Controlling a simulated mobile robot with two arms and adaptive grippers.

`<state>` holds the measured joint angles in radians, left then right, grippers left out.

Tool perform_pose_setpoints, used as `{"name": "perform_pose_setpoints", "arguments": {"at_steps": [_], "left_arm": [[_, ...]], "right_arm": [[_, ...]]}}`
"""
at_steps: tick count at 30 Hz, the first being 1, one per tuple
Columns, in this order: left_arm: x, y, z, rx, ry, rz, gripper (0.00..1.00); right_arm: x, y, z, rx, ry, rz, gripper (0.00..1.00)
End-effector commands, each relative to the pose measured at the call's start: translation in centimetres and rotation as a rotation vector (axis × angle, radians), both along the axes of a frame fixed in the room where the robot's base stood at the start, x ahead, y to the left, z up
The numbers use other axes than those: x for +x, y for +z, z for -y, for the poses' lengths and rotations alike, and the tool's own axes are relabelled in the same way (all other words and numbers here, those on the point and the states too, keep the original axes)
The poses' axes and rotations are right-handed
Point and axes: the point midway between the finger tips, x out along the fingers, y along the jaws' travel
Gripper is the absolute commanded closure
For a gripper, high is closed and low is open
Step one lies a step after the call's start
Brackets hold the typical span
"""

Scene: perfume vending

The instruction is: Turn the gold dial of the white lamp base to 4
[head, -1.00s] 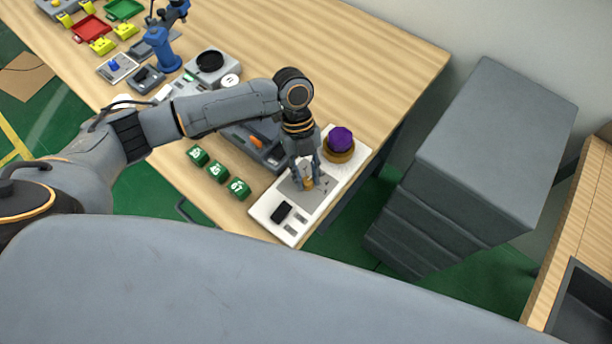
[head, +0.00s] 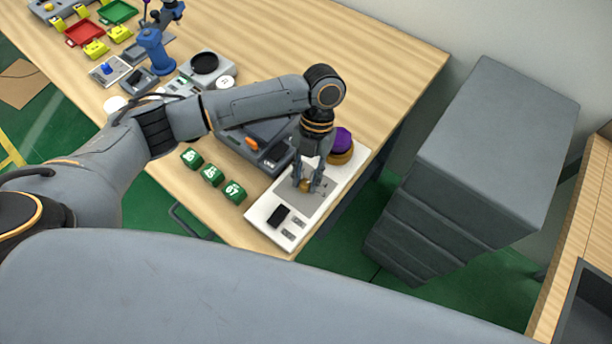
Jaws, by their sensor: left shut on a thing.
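The white lamp base (head: 261,219) lies along the table's front right edge, with a grey plate on its top. My left gripper (head: 308,186) points down over that plate. Its fingers are shut on the gold dial (head: 305,187), which shows as a small gold patch between them. The numbers around the dial are too small and covered to read. A purple faceted piece (head: 343,140) sits in a gold ring (head: 341,156) at the base's far end, partly behind the gripper. My right gripper is not in view.
Several green numbered cubes (head: 212,175) stand left of the lamp base. A grey device with an orange switch (head: 252,143) sits close behind it. A grey drawer cabinet (head: 490,140) stands right of the table, across a floor gap.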

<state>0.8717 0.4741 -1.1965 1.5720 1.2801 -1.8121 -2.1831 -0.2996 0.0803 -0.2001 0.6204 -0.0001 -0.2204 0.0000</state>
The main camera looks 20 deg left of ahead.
Motion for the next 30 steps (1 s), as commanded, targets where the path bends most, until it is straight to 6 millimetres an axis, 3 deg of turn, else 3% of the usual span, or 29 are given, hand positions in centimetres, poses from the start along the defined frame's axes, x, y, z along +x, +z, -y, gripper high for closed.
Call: {"name": "perform_pose_setpoints", "arguments": {"at_steps": [17, 18, 20, 30], "left_arm": [[0.0, -0.04, 0.05, 0.0, -0.029, 0.001, 1.0], [0.0, -0.04, 0.05, 0.0, -0.029, 0.001, 0.65], [0.0, -0.04, 0.05, 0.0, -0.028, 0.001, 0.52], [0.07, 0.12, 0.05, 0.0, -0.028, 0.001, 0.5]], "right_arm": [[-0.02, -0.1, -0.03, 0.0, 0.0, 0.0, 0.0], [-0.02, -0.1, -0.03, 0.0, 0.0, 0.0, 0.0], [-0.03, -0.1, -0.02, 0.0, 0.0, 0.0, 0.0], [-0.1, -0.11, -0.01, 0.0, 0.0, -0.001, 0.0]]}}
